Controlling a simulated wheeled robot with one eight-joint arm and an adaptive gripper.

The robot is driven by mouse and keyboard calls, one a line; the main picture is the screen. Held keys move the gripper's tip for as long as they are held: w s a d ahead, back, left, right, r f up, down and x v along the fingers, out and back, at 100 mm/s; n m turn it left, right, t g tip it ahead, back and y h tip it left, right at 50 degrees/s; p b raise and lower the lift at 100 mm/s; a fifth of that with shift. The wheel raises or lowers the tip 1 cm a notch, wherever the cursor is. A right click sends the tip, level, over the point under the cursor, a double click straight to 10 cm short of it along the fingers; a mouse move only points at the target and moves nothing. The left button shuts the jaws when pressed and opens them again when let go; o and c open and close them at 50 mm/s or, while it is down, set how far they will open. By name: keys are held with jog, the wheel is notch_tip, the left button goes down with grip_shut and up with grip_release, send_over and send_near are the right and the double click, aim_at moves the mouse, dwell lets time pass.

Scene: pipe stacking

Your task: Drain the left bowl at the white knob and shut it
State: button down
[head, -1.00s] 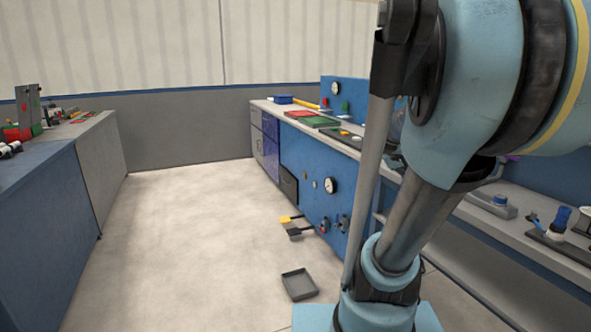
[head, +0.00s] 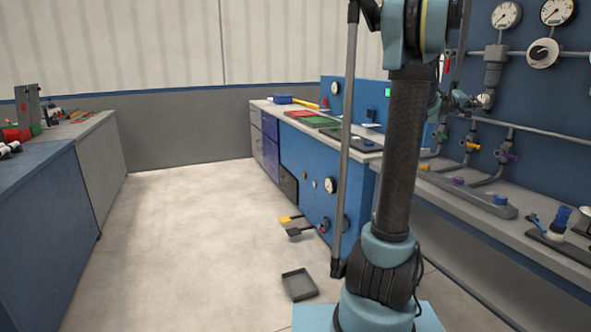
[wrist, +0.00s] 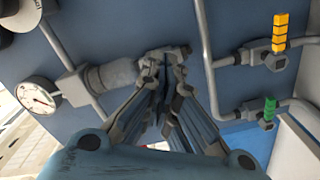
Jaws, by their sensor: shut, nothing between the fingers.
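My gripper (wrist: 165,62) is shut and empty in the wrist view, its fingertips together in front of the blue panel. A grey cylindrical fitting (wrist: 108,75) lies just left of the fingertips; I cannot tell whether they touch. A gauge (wrist: 38,95) sits left of that fitting. In the head view, a grey fitting (head: 494,68) hangs on the panel beside a white round plate with a dark knob (head: 542,53). I cannot make out the left bowl or its white knob for certain. My arm hides part of the panel.
A valve with a yellow handle (wrist: 280,35) and one with a green handle (wrist: 268,112) are to the right in the wrist view. Pipes and a grey bench (head: 480,215) run along the panel. A grey tray (head: 299,285) lies on the open floor.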

aim_at(489, 104)
jog(key=x, duration=0.7)
jog(key=shift+w+d+r, duration=0.25)
jog(key=shift+r, duration=0.05)
jog(key=shift+w+r, duration=0.15)
dwell(0.6)
jog(key=shift+s+f, duration=0.3)
jog(key=shift+f, duration=0.25)
dwell(0.5)
jog(key=shift+w+a+f, duration=0.3)
jog(key=shift+w+f, duration=0.15)
jog(key=shift+w, duration=0.3)
jog(key=shift+f, duration=0.1)
